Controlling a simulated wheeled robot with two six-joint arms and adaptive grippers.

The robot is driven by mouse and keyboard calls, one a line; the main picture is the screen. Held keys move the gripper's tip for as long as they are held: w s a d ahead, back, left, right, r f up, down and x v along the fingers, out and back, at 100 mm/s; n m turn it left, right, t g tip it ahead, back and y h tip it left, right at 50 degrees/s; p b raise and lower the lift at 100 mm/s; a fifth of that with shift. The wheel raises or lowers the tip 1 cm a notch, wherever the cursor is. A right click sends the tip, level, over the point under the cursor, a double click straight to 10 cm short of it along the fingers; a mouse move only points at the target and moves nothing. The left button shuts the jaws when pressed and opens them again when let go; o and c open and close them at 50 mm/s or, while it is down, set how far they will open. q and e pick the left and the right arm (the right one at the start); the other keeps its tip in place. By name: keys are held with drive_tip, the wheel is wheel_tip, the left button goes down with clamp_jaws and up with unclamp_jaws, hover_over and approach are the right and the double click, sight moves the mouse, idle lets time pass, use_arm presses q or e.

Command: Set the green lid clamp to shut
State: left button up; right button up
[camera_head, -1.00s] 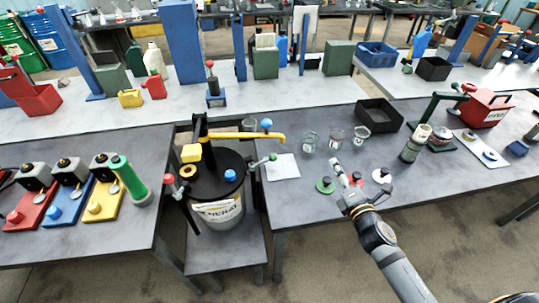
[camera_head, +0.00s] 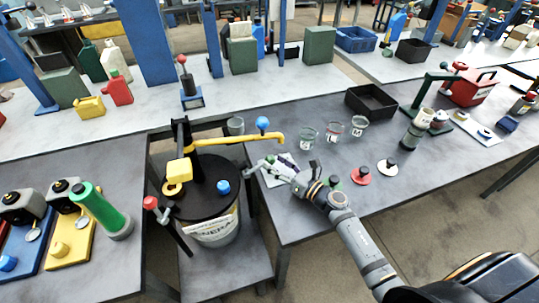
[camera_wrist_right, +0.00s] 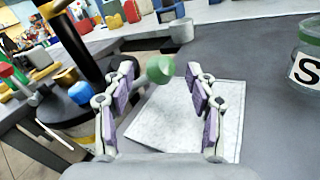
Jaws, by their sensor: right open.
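The green lid clamp (camera_head: 270,159) is a lever with a green knob on the right side of the drum's black lid (camera_head: 205,205). My right gripper (camera_head: 268,172) is at this clamp, with its arm coming from the lower right. In the right wrist view the green knob (camera_wrist_right: 160,69) shows between the two open fingers of my right gripper (camera_wrist_right: 160,100), toward their far ends. I cannot tell whether the fingers touch it. The clamp's lower part is partly hidden by the left finger. My left gripper is not in view.
A white sheet (camera_wrist_right: 215,125) lies under my fingers. Glass jars (camera_head: 332,131) and lidded discs (camera_head: 361,176) stand on the right table.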

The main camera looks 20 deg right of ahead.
sight(270, 160)
drive_tip(key=shift+w+a+r, duration=0.2)
drive_tip(key=shift+w+a, duration=0.15)
drive_tip(key=shift+w, duration=0.35)
drive_tip(key=shift+w+a, duration=0.2)
drive_tip(key=shift+w, duration=0.15)
drive_tip(key=shift+w+a+f, duration=0.15)
drive_tip(key=shift+w, duration=0.1)
drive_tip(key=shift+a, duration=0.1)
drive_tip(key=shift+c, duration=0.7)
drive_tip(key=c, duration=1)
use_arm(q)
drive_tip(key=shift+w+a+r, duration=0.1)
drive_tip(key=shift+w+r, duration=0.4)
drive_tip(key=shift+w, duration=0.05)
use_arm(e)
drive_tip(key=shift+w, duration=0.1)
clamp_jaws()
